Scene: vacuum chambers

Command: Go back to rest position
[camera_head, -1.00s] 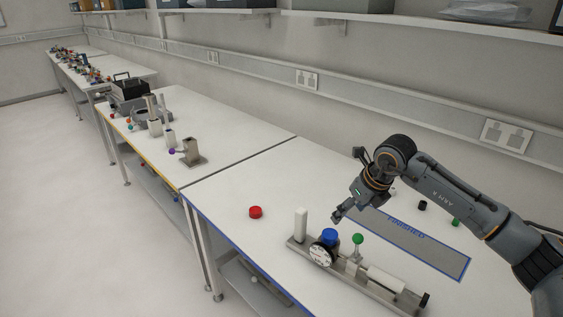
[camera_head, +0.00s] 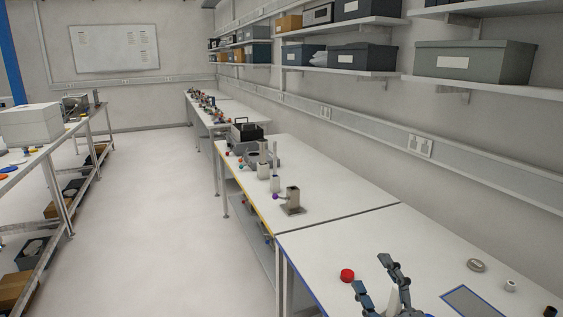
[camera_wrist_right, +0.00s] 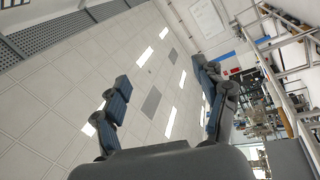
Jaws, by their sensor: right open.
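My right gripper (camera_head: 376,280) is at the bottom of the head view, raised in front of the near bench. Its two fingers point up and stand apart, with nothing between them. In the right wrist view my right gripper (camera_wrist_right: 164,108) is also open and empty, with the ceiling and its lights behind it. My left gripper is in neither view.
The near bench (camera_head: 323,246) bears a red cap (camera_head: 347,275), a grey ring (camera_head: 476,265) and part of a grey mat (camera_head: 476,303). A bench with metal parts (camera_head: 292,203) continues behind it. Open floor (camera_head: 165,220) lies to the left, before another bench.

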